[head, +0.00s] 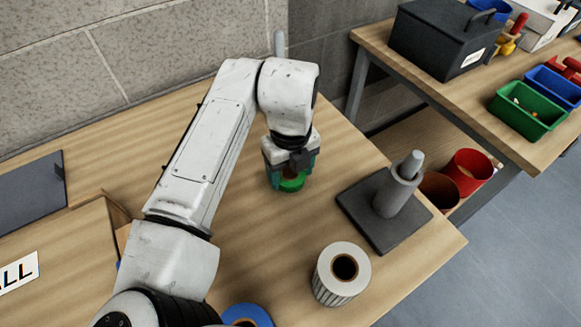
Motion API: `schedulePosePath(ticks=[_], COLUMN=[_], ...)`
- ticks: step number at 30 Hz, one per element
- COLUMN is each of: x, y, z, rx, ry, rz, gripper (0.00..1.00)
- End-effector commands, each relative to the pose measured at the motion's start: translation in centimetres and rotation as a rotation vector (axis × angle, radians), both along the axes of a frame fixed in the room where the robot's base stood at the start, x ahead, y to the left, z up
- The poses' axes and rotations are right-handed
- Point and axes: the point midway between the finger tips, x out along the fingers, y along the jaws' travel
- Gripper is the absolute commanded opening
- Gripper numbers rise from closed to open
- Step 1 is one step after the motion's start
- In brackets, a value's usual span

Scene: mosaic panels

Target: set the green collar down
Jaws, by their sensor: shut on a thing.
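The green collar (291,184) shows in the head view just below my gripper (290,168), near the middle of the wooden table. My gripper points down and is shut on the collar. The gripper body hides the collar's upper part. I cannot tell whether the collar touches the table top or hangs just above it.
A grey post on a dark square base (385,220) stands to the right. A white ribbed ring (341,274) is in front of it, and a blue ring (246,316) lies at the bottom edge. A thin grey rod (279,43) rises behind my arm.

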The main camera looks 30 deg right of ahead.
Motion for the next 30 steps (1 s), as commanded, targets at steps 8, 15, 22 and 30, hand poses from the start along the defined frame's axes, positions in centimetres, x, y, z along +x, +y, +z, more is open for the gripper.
schedulePosePath(ticks=[8,15,22,30], x=[0.0,0.0,0.0,0.1], y=[0.0,0.0,0.0,0.0], z=[-0.2,-0.2,-0.2,1.1], rx=[0.000,0.000,0.000,0.000], ry=[0.000,0.000,0.000,-0.003], rz=[0.000,0.001,0.000,0.000], gripper=[0.38,0.85,0.94,0.94])
